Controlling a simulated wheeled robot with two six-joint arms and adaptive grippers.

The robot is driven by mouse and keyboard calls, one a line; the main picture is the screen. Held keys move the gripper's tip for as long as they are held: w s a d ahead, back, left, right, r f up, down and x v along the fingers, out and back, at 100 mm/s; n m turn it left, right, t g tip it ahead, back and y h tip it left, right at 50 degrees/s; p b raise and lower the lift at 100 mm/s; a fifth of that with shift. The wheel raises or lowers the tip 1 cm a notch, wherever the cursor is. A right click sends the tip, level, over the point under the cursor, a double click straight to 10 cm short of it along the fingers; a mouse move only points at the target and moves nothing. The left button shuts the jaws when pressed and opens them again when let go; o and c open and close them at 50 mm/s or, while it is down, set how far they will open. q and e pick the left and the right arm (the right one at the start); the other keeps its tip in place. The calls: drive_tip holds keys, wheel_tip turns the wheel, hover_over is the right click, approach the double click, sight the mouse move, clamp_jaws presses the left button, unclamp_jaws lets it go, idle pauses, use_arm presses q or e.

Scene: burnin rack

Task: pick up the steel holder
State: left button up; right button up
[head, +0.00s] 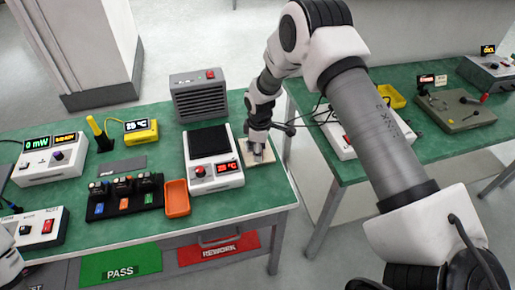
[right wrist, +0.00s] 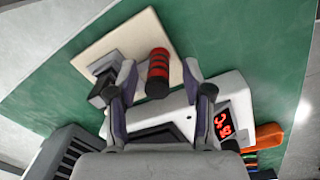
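A beige square board (right wrist: 150,30) lies at the table's right edge, and it also shows in the head view (head: 240,147). On it are a dark grey metal piece (right wrist: 105,68), which looks like the steel holder, and a red cylinder with black bands (right wrist: 158,70). I cannot tell whether these two are joined. My right gripper (right wrist: 158,76) is open over the board. The red cylinder shows between its fingers with space on both sides; the grey piece is beside the left finger. In the head view my right gripper (head: 258,153) largely hides these pieces.
A white device with a red display (head: 228,167) stands close left of the board. A grey vented box (head: 198,97) is behind it. An orange tray (head: 177,198) and a black rack (head: 125,197) are further left. A gap separates the second table (head: 400,150).

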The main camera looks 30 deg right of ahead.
drive_tip(key=c, duration=0.5)
clamp_jaws()
